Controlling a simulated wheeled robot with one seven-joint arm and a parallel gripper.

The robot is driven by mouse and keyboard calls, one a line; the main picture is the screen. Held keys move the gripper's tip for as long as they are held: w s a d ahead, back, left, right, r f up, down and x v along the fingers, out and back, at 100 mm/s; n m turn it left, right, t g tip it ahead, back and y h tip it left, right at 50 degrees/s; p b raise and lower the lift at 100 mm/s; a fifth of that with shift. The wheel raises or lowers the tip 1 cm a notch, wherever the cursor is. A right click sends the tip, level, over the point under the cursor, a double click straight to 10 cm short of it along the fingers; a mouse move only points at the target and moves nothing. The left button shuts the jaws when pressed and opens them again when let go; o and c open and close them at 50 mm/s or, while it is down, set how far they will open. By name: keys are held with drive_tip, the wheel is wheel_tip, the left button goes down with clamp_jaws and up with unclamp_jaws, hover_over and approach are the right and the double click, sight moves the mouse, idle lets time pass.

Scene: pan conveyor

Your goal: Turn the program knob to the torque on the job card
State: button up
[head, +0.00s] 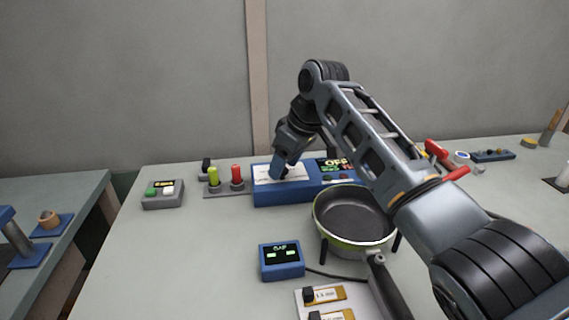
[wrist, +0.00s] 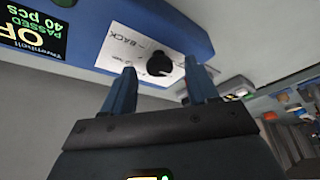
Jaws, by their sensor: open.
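The blue controller box (head: 258,190) stands at the back of the table, with a white panel on its left part and a dark display (head: 334,164) to the right. In the wrist view the round black knob (wrist: 159,66) sits on the white panel (wrist: 122,46), which appears upside down with the word BACK. My gripper (head: 279,172) is over this panel; in the wrist view my gripper (wrist: 160,70) is open, its two fingertips on either side of the knob. I cannot tell whether they touch it. The display (wrist: 35,32) reads PASSED 40 PCS. I cannot identify the job card.
A frying pan (head: 354,212) stands in front of the box, beneath my arm. A grey button box (head: 163,194) and green and red pegs (head: 237,176) stand left. The left front table is clear.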

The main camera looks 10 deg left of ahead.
drive_tip(key=shift+a+f, duration=0.1)
drive_tip(key=shift+f, duration=0.1)
drive_tip(key=c, duration=1)
